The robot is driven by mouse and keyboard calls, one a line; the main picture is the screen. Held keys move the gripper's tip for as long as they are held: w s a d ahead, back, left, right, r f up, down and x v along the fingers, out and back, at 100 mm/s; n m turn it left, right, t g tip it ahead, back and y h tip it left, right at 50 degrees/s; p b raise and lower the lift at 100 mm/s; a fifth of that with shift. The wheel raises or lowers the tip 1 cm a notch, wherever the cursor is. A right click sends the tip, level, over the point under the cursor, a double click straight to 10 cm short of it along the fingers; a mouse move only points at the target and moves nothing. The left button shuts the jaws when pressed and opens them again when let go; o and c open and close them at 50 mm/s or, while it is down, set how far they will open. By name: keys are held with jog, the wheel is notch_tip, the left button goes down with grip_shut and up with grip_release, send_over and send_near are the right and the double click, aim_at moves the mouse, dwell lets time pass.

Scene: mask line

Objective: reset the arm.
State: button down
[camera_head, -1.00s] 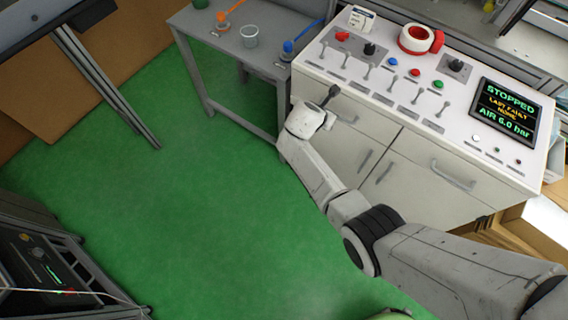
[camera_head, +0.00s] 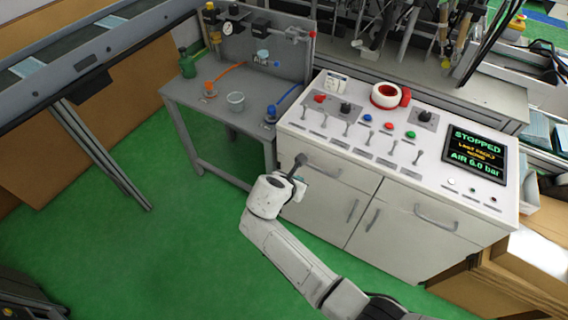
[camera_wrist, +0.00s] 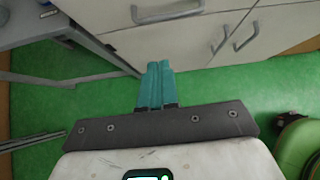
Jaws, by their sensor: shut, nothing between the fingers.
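My gripper (camera_wrist: 156,84) shows in the wrist view with its two teal fingers side by side, closed and empty. The fingers hang over the green floor, in front of the white cabinet's drawer fronts. In the head view my arm reaches from the bottom right to the cabinet's left front, where the gripper (camera_head: 299,178) is small and partly hidden by the wrist.
The white control cabinet (camera_head: 340,225) carries switches, a tape roll (camera_head: 386,94) and a screen (camera_head: 473,154) reading STOPPED. The green floor (camera_head: 190,240) is open.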

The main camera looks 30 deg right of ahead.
jog(key=s+r+m+g+y, duration=0.1)
jog(key=s+r+m+y, duration=0.1)
jog(key=s+m, duration=1)
jog(key=s+r+m+g+y, duration=0.2)
jog(key=s+m+y, duration=0.3)
jog(key=s+m, duration=0.7)
jog(key=s, duration=0.7)
jog(key=shift+m+g+y, duration=0.3)
jog(key=shift+m, duration=0.1)
